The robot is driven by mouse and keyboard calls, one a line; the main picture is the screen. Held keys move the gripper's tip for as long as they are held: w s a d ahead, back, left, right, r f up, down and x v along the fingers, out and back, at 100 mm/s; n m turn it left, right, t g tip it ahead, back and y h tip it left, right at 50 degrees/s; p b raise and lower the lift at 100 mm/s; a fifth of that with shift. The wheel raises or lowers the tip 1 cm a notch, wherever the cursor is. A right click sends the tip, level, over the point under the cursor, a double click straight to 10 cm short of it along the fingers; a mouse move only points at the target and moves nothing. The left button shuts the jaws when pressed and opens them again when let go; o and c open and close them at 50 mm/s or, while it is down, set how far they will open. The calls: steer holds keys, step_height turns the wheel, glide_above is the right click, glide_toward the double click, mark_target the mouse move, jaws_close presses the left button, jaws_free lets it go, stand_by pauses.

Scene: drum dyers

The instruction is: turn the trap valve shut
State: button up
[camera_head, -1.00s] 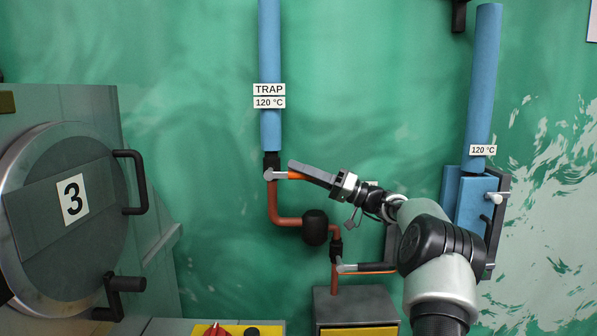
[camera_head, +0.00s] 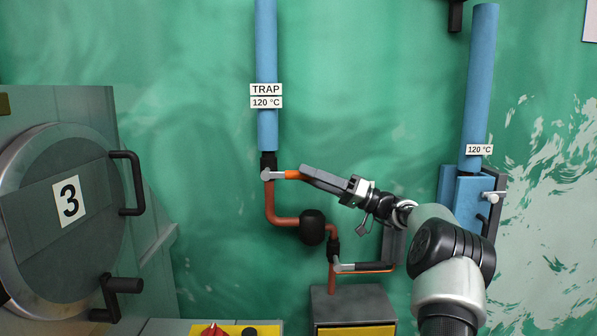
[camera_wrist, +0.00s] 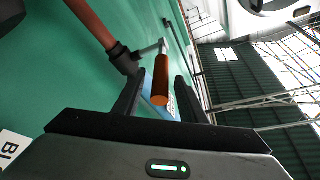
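The trap valve (camera_head: 268,170) sits on the pipe below the TRAP sign (camera_head: 266,89). Its lever has a grey arm and an orange grip (camera_head: 292,174), and points right, level, across the upright pipe. My gripper (camera_head: 303,171) is at the right end of this grip, its fingers partly hiding it. In the wrist view, my gripper (camera_wrist: 159,76) is open, with the orange grip (camera_wrist: 161,85) between its two fingers and gaps on both sides. The valve body (camera_wrist: 124,59) shows beyond the left finger.
A second lever (camera_head: 365,267) lies level on the lower pipe, below my arm. A black bulb-shaped fitting (camera_head: 313,227) sits between the valves. A grey box (camera_head: 353,303) stands below. Drum 3 (camera_head: 65,215) is at left, and a blue unit (camera_head: 473,210) at right.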

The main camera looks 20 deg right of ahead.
steer(key=p+v, duration=0.1)
steer(key=v, duration=1.2)
steer(key=shift+s+d+f, duration=0.1)
steer(key=shift+f, duration=0.05)
